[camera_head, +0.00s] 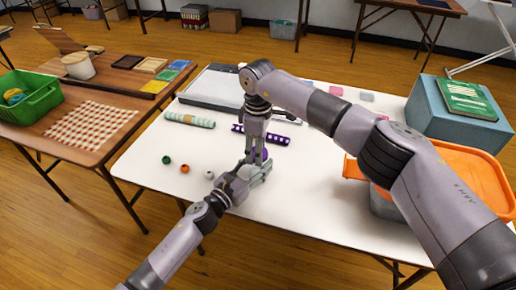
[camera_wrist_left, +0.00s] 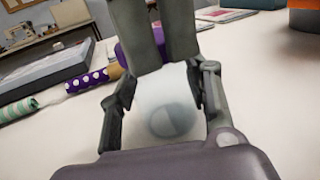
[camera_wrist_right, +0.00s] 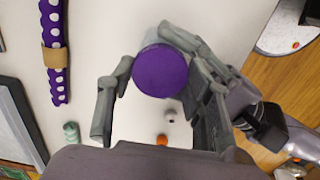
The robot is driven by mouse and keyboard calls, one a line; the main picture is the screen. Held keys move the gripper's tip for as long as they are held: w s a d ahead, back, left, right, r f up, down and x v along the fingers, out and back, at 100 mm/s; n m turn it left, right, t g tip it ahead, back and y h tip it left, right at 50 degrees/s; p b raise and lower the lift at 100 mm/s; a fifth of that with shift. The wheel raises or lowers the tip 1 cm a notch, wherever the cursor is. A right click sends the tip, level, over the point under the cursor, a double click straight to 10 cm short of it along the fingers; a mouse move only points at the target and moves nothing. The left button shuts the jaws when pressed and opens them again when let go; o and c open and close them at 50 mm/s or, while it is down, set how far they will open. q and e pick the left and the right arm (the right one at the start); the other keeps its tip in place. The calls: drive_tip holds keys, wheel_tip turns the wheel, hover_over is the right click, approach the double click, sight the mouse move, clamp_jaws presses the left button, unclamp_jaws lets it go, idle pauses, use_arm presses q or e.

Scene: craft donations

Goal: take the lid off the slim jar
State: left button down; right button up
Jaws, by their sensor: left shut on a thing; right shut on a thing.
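The slim jar has a pale, see-through body (camera_wrist_left: 165,105) and a round purple lid (camera_wrist_right: 161,70). It is upright over the white table (camera_head: 305,215). My left gripper (camera_head: 258,174) is shut on the jar body from the side. My right gripper (camera_head: 250,150) points down from above, its fingers shut around the purple lid. The lid also shows between the fingers in the head view (camera_head: 264,154). The lid sits at the jar's top; whether there is a gap under it is hidden by the fingers.
Green (camera_head: 166,160), orange (camera_head: 184,169) and white (camera_head: 209,175) beads lie left of the jar. A mint roll (camera_head: 190,120) and a purple dotted roll (camera_head: 275,138) lie behind. An orange-lidded bin (camera_head: 460,184) and a blue box (camera_head: 430,112) stand right. The table's front is clear.

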drive_tip(key=n, duration=0.8)
drive_tip(key=shift+n, duration=0.3)
drive_tip(key=n, duration=0.6)
drive_tip(key=shift+n, duration=0.3)
drive_tip(key=n, duration=0.6)
drive_tip(key=shift+n, duration=0.3)
drive_tip(key=n, duration=0.6)
drive_tip(key=shift+r+n, duration=0.1)
drive_tip(key=shift+n, duration=0.2)
drive_tip(key=n, duration=0.6)
drive_tip(key=shift+w+n, duration=0.1)
drive_tip(key=shift+n, duration=0.2)
drive_tip(key=n, duration=1.9)
drive_tip(key=shift+r, duration=0.35)
drive_tip(key=shift+r, duration=0.85)
